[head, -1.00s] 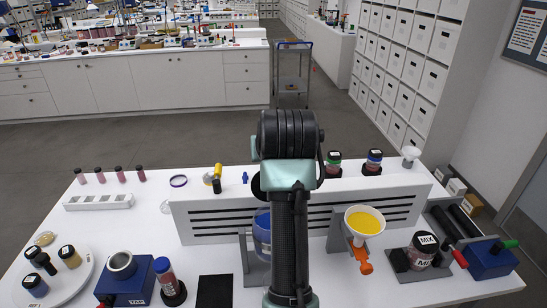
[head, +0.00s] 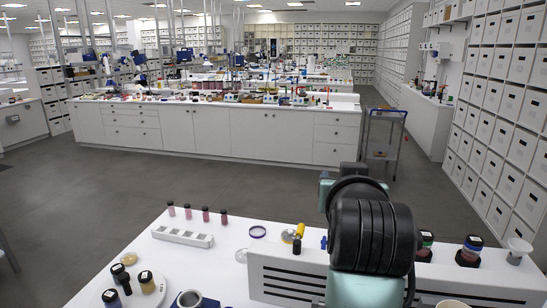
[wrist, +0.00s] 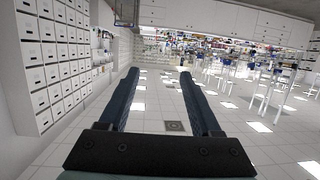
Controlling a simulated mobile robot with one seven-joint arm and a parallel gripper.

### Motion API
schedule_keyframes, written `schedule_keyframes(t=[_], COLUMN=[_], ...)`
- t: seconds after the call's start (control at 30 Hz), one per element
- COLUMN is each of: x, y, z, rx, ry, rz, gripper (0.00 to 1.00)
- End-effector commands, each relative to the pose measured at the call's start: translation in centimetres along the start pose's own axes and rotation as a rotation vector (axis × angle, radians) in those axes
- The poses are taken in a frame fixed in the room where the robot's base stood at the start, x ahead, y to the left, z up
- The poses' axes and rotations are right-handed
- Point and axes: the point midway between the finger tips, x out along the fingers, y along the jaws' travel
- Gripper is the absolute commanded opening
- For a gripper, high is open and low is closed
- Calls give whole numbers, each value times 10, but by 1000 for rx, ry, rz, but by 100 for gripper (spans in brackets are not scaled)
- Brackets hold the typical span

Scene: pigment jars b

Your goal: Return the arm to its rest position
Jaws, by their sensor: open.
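My arm rises in the head view at the lower right, its black and pale green links standing in front of the worktable (head: 215,262). My gripper is out of sight in the head view, hidden behind or beyond the arm links. In the wrist view my gripper (wrist: 161,75) shows two dark blue fingers set wide apart. Nothing is between them. The wrist view looks out over the room, which appears upside down, with no table close to the fingers.
A slotted grey panel (head: 275,283) stands on the table beside my arm. A white rack (head: 182,236), small vials (head: 205,214), a round plate with jars (head: 147,282) and dark-lidded jars (head: 469,251) stand around. Grey floor (head: 100,185) is open beyond, before a long white counter (head: 222,130).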

Motion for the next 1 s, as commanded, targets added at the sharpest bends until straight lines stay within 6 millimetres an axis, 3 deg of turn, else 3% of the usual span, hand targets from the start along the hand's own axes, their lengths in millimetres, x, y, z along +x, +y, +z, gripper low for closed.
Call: schedule_keyframes(t=[0.1, 0.2, 0.4, 0.5, 0.63, 1.0], x=[-57, -118, -227, -260, -277, -278], y=[-40, -63, -83, -86, -86, -86], z=[-59, -99, -140, -147, -150, -150], rx=[-7, 3, 42, 58, 67, 67], ry=[324, 571, 927, 1022, 1073, 1075], rz=[-62, -110, -182, -202, -212, -211], gripper=[65, 65, 65, 65, 65, 65])
